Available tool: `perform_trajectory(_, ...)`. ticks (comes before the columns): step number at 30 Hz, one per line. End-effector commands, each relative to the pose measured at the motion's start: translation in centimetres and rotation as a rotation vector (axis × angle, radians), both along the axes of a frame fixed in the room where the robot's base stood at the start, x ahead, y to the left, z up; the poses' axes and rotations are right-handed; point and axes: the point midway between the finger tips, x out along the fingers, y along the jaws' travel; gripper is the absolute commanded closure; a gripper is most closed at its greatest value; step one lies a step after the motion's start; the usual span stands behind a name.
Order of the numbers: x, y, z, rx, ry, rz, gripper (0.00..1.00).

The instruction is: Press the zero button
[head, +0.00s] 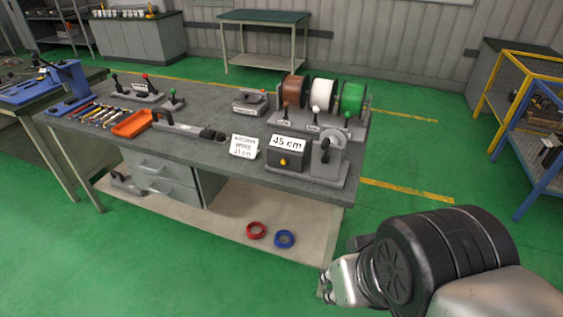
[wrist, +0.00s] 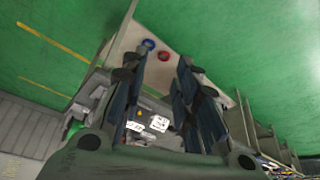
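A dark box (head: 287,158) with a white "45 cm" display (head: 287,144) stands near the front right edge of the workbench. A small yellow button (head: 283,161) is on its front face; any marking on it is too small to read. In the wrist view the display (wrist: 158,123) shows small between my fingers. My gripper (head: 330,284) is off the bench's front right corner, well apart from the box. In the wrist view my gripper (wrist: 162,100) has its two fingers spread, with nothing held between them.
The workbench (head: 220,153) also carries a white sign (head: 243,146), a grey device (head: 329,158) right of the box, and brown, white and green spools (head: 323,94) behind. An orange tray (head: 131,124) lies left. Red (head: 256,230) and blue (head: 284,239) rings lie below.

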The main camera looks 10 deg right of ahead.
Motion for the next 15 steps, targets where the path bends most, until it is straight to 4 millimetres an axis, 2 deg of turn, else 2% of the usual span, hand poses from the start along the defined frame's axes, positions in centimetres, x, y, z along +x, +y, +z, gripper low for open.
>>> perform_trajectory(1,0.00,0.00,0.00,0.000,0.000,0.000,0.78)
perform_trajectory(11,0.00,0.00,0.00,0.000,0.000,0.000,1.00)
perform_trajectory(15,0.00,0.00,0.00,0.000,0.000,0.000,1.00)
